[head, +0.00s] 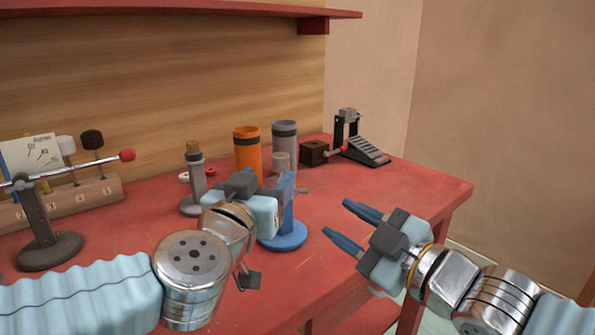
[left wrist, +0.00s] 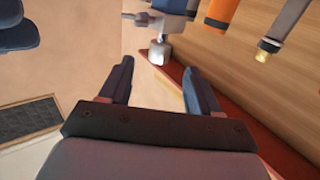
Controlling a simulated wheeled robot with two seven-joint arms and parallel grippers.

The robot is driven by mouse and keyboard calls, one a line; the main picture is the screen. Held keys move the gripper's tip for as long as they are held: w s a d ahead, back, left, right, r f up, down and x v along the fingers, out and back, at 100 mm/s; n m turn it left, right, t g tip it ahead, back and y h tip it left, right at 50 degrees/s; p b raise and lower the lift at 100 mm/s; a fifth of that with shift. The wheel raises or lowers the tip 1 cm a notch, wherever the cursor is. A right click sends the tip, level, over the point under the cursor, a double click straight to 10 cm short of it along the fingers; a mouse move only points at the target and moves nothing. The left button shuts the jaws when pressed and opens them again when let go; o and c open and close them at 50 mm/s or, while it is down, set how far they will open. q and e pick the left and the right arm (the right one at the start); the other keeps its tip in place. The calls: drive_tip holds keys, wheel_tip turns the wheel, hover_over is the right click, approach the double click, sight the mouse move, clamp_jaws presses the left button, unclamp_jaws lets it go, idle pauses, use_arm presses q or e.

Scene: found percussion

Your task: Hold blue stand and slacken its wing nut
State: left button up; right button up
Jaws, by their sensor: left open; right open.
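The blue stand (head: 283,237) stands upright on the red table, with a round base and a grey cylinder (head: 281,161) at its top. Its grey wing nut (head: 302,190) sticks out to the right. My left gripper (head: 284,188) is open in front of the upper post and hides part of it. In the left wrist view the stand (left wrist: 174,6) shows upside down at the top, its grey end (left wrist: 160,52) just beyond the open fingertips. My right gripper (head: 341,220) is open and empty, right of the stand and apart from it.
Behind the stand are an orange tube (head: 247,150) and a grey tube (head: 285,136). A grey cork-topped stand (head: 195,178) is left. A brown block (head: 314,152) and a pedal (head: 362,145) stand at back right. The table's right side (head: 410,190) is clear.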

sight(283, 159)
use_arm(q)
drive_tip(key=x, duration=1)
drive_tip(key=shift+s, duration=0.1)
drive_tip(key=shift+c, duration=0.3)
clamp_jaws()
idle(0.4)
